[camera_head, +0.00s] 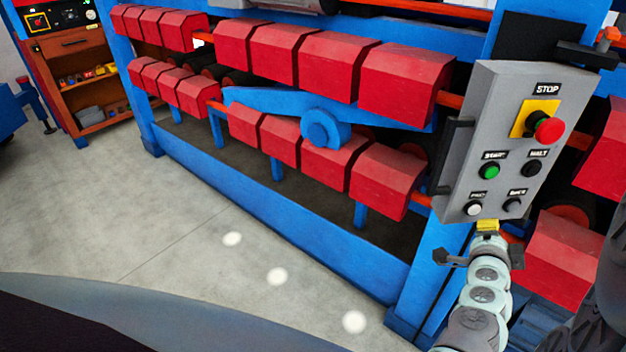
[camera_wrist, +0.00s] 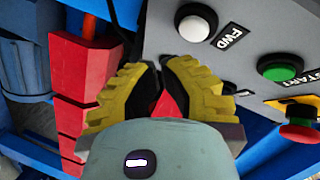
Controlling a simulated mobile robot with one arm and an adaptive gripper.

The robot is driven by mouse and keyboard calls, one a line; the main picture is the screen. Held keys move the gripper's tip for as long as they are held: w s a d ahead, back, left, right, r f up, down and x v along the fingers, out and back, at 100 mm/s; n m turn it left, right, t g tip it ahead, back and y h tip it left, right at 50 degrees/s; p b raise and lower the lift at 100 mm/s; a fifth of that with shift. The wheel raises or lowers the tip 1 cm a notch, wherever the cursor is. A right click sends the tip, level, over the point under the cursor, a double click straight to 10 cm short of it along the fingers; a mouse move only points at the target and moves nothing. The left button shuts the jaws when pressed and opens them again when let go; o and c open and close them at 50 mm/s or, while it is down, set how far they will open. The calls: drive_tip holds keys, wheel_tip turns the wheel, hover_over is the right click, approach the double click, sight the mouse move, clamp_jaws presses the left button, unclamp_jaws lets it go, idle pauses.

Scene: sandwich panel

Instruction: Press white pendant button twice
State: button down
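The white pendant button (camera_head: 474,208), at the lower left of the grey pendant panel (camera_head: 480,125), also shows at the top of the wrist view (camera_wrist: 196,24), beside the label FWD. My gripper (camera_head: 487,226) is just below the panel's lower edge, below and slightly right of the white button, apart from it. In the wrist view its yellow-backed fingers (camera_wrist: 162,66) are drawn together with nothing seen between the tips. The tips point toward the panel's edge, below and left of the button in that picture.
The panel also carries a green START button (camera_head: 490,172), a black HALT button (camera_head: 531,168), a black BACK button (camera_head: 512,205) and a red STOP knob (camera_head: 549,130). A dark handle (camera_head: 452,155) runs along its left side. Red blocks (camera_head: 385,180) and a blue frame (camera_head: 425,265) stand close by.

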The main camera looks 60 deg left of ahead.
drive_tip(key=s+d, duration=0.1)
drive_tip(key=d+b, duration=0.1)
drive_tip(key=d, duration=0.1)
drive_tip(key=shift+s+d, duration=0.1)
drive_tip(key=shift+s, duration=0.3)
idle(0.5)
